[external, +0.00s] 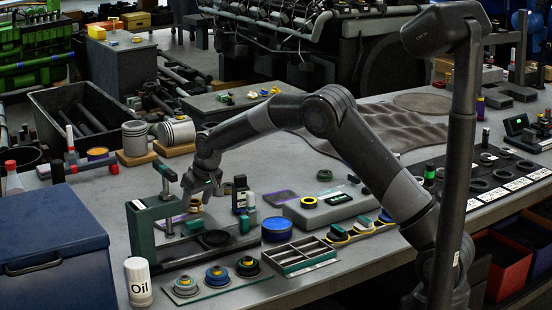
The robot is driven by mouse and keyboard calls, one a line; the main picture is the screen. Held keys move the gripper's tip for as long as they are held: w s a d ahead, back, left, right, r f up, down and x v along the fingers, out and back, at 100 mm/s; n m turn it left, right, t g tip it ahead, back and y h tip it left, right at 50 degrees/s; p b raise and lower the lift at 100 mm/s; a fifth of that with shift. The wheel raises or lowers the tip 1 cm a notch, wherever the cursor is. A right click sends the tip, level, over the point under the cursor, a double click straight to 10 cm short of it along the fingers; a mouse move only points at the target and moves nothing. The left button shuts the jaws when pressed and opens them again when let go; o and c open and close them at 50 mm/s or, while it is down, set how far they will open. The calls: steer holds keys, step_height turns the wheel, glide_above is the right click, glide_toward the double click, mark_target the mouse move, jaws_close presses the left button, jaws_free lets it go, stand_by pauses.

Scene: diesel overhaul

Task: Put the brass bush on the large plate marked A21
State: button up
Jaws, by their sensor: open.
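My gripper (193,196) points down over the bench at the middle left, between the green clamp frame and a small dark bottle. Its fingers are small and partly hidden in this view. A small brass-coloured piece (195,205) shows right at the fingertips and looks like the brass bush; I cannot tell whether the fingers touch it.
The green clamp frame (143,240) stands close left of the gripper. A crumpled grey mat covers the bench further back.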

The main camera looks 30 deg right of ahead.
steer(key=v, duration=1.2)
steer(key=s+d+r+m, duration=0.1)
steer(key=s+d+r, duration=0.5)
steer(key=s+d, duration=0.3)
steer(key=s+d+r+m, duration=0.1)
steer(key=s+d+r, duration=0.55)
steer(key=s, duration=0.35)
steer(key=s+d+f, duration=0.1)
steer(key=s+d, duration=0.1)
steer(key=s, duration=0.6)
steer(key=s+d+f+t, duration=0.1)
steer(key=s+d+f, duration=0.1)
steer(key=s, duration=0.6)
steer(key=s+d+f+h, duration=0.1)
steer(key=s+d, duration=0.3)
steer(key=s, duration=0.4)
steer(key=shift+f+m, duration=0.3)
steer(key=shift+f, duration=0.05)
